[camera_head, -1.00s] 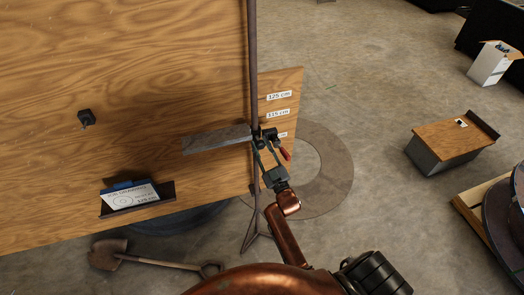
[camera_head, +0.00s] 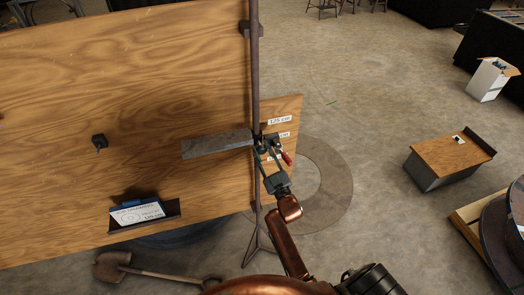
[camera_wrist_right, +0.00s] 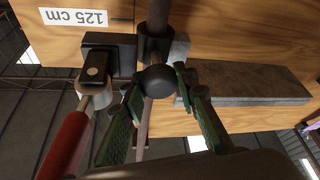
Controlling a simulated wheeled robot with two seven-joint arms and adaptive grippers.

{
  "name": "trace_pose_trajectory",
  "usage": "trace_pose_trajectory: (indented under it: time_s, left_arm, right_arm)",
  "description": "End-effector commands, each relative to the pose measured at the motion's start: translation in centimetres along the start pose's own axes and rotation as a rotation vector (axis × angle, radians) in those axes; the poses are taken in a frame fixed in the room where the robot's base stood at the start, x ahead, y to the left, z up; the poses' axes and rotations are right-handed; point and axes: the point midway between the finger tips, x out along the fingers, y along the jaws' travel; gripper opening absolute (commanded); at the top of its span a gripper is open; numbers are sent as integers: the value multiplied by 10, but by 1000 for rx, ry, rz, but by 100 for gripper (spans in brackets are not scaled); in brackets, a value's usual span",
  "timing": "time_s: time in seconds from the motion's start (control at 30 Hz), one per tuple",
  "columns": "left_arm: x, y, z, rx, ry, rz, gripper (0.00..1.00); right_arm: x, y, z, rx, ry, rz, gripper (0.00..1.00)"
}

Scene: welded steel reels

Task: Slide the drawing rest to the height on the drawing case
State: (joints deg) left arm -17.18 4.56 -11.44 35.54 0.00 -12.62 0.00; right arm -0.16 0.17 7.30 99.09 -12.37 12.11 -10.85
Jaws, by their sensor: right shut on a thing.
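The drawing rest (camera_head: 215,145) is a flat grey bar clamped to a thin upright pole (camera_head: 255,75), level with about the middle label of the height board (camera_head: 293,105). My left gripper is not in view.
A dark stop (camera_head: 244,29) sits near the pole's upper part. A black knob (camera_head: 99,142) is on the panel (camera_head: 60,90). A shovel (camera_head: 115,267) lies on the floor. A wood-topped box (camera_head: 450,162) and a white carton (camera_head: 490,78) stand right.

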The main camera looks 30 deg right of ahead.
Motion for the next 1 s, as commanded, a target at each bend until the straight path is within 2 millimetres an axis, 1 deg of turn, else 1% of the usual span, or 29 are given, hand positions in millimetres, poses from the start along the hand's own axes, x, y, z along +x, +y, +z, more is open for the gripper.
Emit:
trace_pose_trajectory:
  time_s: [0.03,0.07,0.3,0.57,0.67,0.77,1.0]
  left_arm:
    - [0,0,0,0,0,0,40]
    - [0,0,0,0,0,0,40]
    - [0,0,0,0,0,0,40]
    - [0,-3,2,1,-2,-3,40]
    - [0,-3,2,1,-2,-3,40]
    - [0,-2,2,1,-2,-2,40]
    - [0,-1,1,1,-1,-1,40]
  right_arm:
    - [3,4,-8,-3,17,6,0]
    - [3,4,-8,-3,17,6,29]
    - [2,2,-4,-1,9,3,46]
    - [0,1,-2,0,4,1,46]
    - [-6,0,-1,0,2,1,46]
    - [-19,1,0,0,1,1,46]
    - [-69,1,0,0,0,1,46]
